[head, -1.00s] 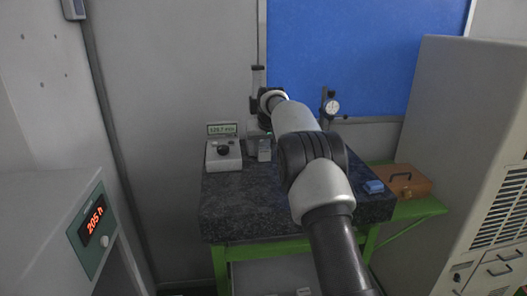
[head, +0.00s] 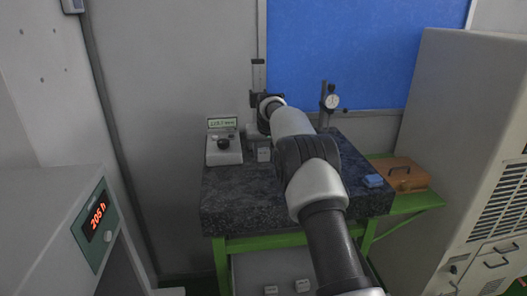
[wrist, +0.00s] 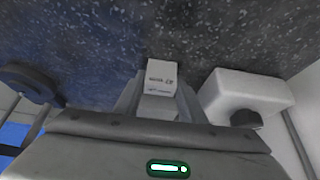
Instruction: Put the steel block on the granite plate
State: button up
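The granite plate (head: 240,205) is a thick dark speckled slab on a green stand. It fills the top of the wrist view (wrist: 100,40). The steel block (head: 263,154) is small and pale grey with a printed label. It shows between the two fingers in the wrist view (wrist: 161,74). My gripper (wrist: 160,92) is over the back left of the plate, fingers close against both sides of the block, looking shut on it. Whether the block's underside touches the plate is hidden.
A white instrument with a display (head: 223,149) stands just left of the block. A dial gauge stand (head: 328,103) is at the back right. A blue item (head: 373,181) lies on the right edge. A wooden case (head: 405,174) sits beyond. Labelled blocks (head: 302,285) are on the lower shelf.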

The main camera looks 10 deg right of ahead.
jog(key=o, duration=0.3)
jog(key=shift+r, duration=0.1)
